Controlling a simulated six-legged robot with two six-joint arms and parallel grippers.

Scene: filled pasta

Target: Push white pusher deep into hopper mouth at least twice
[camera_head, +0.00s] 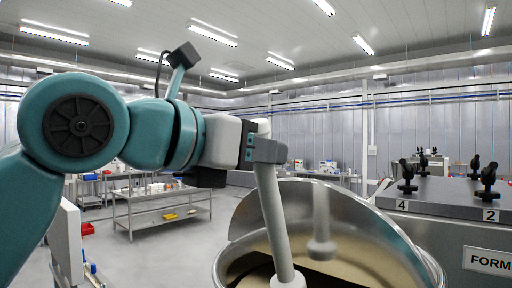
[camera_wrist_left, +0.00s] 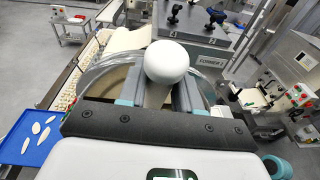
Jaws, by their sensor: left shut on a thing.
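The white pusher (camera_head: 272,212) is a long pale rod in the head view, slightly tilted, its wider lower end over the hopper mouth. My left gripper (camera_head: 264,150) is shut on its upper part. In the left wrist view the pusher's round white top (camera_wrist_left: 167,62) stands between the fingers of my left gripper (camera_wrist_left: 162,95). The steel hopper (camera_head: 418,254) has a raised curved back wall that reflects the rod. Beige filling shows inside it. The pusher's lowest end is cut off by the picture's bottom edge, so its depth is unclear. My right gripper is not in view.
A grey machine marked FORM (camera_head: 450,205) with black knobs stands right of the hopper. A steel table (camera_head: 160,203) with small items stands behind at left. In the left wrist view, a blue tray (camera_wrist_left: 30,130) holds several pale pieces. A control panel (camera_wrist_left: 295,95) is at right.

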